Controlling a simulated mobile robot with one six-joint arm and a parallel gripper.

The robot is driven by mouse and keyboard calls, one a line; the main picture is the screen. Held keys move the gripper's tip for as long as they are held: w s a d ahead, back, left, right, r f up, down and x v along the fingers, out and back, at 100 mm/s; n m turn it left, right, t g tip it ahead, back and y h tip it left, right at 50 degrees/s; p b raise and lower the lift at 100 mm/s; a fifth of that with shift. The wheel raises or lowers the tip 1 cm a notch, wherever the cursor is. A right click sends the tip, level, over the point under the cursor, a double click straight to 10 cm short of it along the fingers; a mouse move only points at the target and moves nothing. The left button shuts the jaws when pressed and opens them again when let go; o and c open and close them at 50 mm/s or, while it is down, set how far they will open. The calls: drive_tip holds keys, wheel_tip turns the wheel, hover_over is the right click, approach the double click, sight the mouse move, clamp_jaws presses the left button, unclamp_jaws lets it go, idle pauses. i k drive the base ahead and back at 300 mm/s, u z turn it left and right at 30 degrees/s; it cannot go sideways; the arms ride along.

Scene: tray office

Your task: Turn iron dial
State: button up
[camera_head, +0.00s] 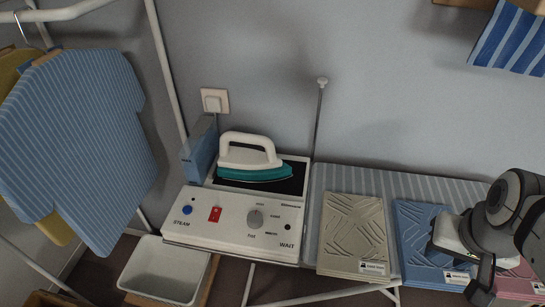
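The iron dial (255,218) is a round grey knob on the sloped front of a white ironing station (231,240), with small setting words around it. A red switch (214,214) and a blue button (187,210) sit left of the dial. A small dark round spot (288,227) is right of it, above the word WAIT. A white and teal iron (252,160) rests on the station behind the panel. My gripper (478,289) is only partly in view at the lower right, well right of the dial and apart from it; its fingers are unclear.
Beige (352,236) and blue (420,235) patterned panels lie on the striped board right of the station. A thin upright rod (318,120) stands behind the station. A white bin (164,270) is at lower left. A striped blue shirt (75,140) hangs from a rack.

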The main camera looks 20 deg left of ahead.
sight(254, 219)
drive_tip(key=u, duration=1.7)
drive_tip(key=i, duration=0.2)
